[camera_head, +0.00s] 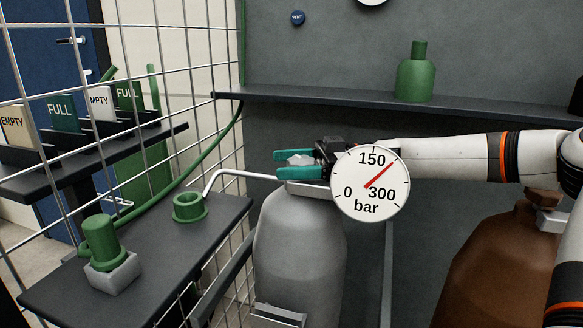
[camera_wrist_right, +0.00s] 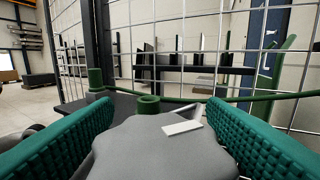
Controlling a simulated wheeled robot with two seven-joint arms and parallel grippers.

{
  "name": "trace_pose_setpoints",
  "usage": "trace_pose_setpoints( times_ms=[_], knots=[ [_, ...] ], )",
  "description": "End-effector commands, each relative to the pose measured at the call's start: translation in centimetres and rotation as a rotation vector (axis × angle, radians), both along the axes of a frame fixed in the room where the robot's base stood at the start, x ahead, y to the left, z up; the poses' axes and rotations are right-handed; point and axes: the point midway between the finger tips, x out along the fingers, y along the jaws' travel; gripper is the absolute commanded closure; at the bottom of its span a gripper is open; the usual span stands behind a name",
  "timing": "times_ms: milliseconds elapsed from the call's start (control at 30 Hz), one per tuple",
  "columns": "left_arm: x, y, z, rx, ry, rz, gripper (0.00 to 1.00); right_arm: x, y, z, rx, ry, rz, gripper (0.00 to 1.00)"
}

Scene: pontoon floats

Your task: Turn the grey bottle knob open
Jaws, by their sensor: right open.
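The grey bottle (camera_head: 297,240) stands upright in the middle of the head view. Its grey knob (camera_head: 299,160) shows only as a small patch between the teal fingers of my right gripper (camera_head: 277,163). In the right wrist view the lobed knob (camera_wrist_right: 155,150), with a white mark (camera_wrist_right: 182,128) on top, lies between the two teal fingers. My right gripper (camera_wrist_right: 160,108) is open around the knob, with a visible gap on the right side; contact on the left is unclear. The round pressure gauge (camera_head: 385,200) hides part of the gripper and wrist. My left gripper is not in view.
A dark side table (camera_head: 150,245) holds a green ring (camera_head: 189,208) and a green capped piece (camera_head: 102,240) on a grey block. A wire mesh fence stands left. A shelf (camera_head: 330,97) with a green bottle (camera_head: 416,75) runs behind. A brown bottle (camera_head: 495,255) stands right.

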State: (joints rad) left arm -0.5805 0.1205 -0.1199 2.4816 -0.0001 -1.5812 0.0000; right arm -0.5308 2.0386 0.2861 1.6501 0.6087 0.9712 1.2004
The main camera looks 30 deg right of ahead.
Motion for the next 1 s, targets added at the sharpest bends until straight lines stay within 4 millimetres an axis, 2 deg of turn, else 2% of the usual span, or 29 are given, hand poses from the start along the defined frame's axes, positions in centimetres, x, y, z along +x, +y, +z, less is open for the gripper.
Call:
trace_pose_setpoints(
  times_ms=[133, 400, 733, 1000],
  knots=[
    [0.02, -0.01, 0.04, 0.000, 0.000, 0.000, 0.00, -0.01, -0.02, 0.03, 0.000, 0.000, 0.000, 0.35],
    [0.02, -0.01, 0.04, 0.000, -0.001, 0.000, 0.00, -0.01, -0.04, 0.02, 0.000, 0.000, 0.000, 0.78],
    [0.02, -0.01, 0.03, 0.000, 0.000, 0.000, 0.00, -0.02, -0.05, -0.04, -0.002, 0.001, 0.052, 0.78],
    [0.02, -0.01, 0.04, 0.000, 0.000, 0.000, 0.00, -0.25, 0.06, -0.06, -0.002, 0.003, 0.232, 0.78]
  ],
)
